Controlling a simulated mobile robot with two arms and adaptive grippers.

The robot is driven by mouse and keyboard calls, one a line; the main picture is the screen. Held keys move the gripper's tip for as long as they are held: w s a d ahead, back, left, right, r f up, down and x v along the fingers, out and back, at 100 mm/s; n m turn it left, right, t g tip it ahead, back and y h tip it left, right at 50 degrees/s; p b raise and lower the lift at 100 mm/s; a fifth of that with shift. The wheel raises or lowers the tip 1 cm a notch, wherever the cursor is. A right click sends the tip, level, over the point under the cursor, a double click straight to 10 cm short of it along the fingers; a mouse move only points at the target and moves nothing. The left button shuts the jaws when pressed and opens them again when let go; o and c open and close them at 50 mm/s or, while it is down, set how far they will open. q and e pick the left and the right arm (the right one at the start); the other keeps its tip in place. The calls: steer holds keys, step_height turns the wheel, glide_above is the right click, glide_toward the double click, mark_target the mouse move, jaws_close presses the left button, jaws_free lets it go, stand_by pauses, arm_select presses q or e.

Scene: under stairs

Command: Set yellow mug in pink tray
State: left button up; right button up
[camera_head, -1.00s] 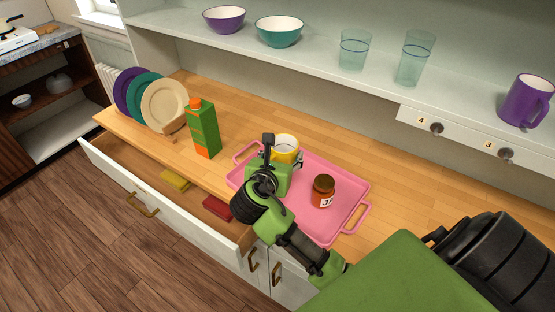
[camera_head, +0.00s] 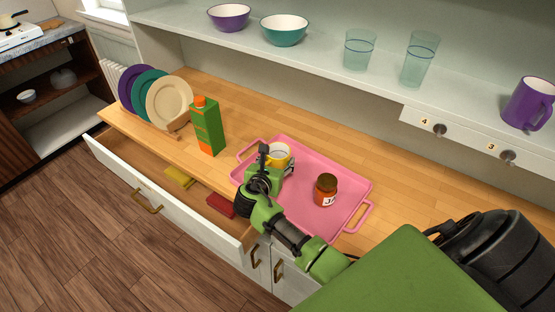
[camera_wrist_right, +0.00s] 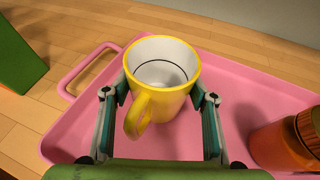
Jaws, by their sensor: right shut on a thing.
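The yellow mug (camera_head: 278,153) is upright at the far left part of the pink tray (camera_head: 336,172), its lower part hidden behind my right gripper in the head view. In the right wrist view the mug (camera_wrist_right: 165,85) stands between the two fingers, its handle toward my wrist. My right gripper (camera_wrist_right: 160,100) is shut on the mug's sides. The mug's base is over the tray floor (camera_wrist_right: 225,90) and looks very close to it or touching; I cannot tell which. My left gripper does not show.
A green carton (camera_head: 208,127) and a rack of plates (camera_head: 165,100) stand to the left. An open drawer (camera_head: 160,200) lies below the counter. Glasses and bowls sit on the shelf above.

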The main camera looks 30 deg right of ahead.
steer(key=shift+f, duration=0.1)
steer(key=o, duration=1.6)
steer(key=shift+a, duration=0.1)
steer(key=b+v, duration=0.1)
steer(key=v, duration=1.1)
steer(key=shift+s, duration=0.1)
